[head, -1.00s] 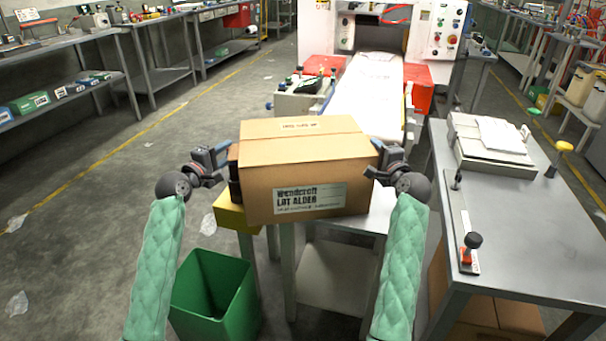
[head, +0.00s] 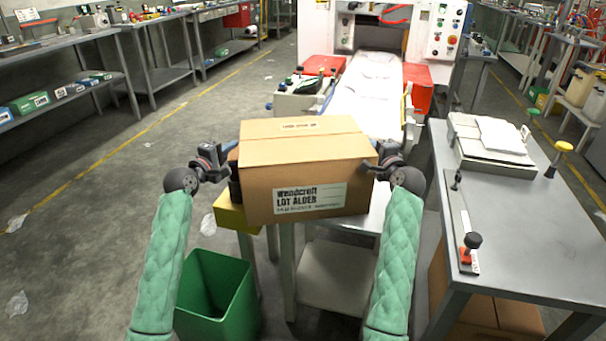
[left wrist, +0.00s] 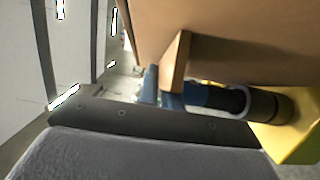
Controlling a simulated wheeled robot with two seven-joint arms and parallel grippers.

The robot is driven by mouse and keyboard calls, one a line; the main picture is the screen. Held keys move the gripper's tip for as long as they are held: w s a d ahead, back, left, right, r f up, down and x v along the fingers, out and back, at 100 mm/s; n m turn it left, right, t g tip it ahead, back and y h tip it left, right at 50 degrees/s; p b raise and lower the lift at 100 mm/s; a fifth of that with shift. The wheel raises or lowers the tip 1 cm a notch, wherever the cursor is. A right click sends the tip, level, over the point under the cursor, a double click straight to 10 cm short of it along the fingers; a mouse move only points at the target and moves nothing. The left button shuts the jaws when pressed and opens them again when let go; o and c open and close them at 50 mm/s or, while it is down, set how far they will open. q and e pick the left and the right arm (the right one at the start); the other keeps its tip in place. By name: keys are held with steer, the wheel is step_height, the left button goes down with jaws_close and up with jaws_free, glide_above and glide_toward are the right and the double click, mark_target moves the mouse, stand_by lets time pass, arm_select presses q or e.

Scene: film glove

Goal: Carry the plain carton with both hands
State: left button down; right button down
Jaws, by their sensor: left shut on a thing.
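The plain carton (head: 305,160) is a closed brown box with a white label on its near face. It sits level over a small grey-white table in the middle of the head view. My left gripper (head: 228,155) is at the carton's left side. In the left wrist view, its blue fingers (left wrist: 167,92) are shut on a brown tab that sticks out from the carton (left wrist: 225,35). My right gripper (head: 377,160) is at the carton's right side, its fingertips mostly hidden, so its grip cannot be told. The carton hides whether its underside touches the table.
A yellow block (head: 235,216) is under the carton's left edge, and a green bin (head: 215,295) stands below. A conveyor (head: 375,85) leads to a machine behind. A grey workbench (head: 545,230) is close on the right. The floor at left is mostly clear.

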arm_select(q)
steer(key=shift+r, duration=0.15)
arm_select(e)
steer(key=shift+r, duration=0.15)
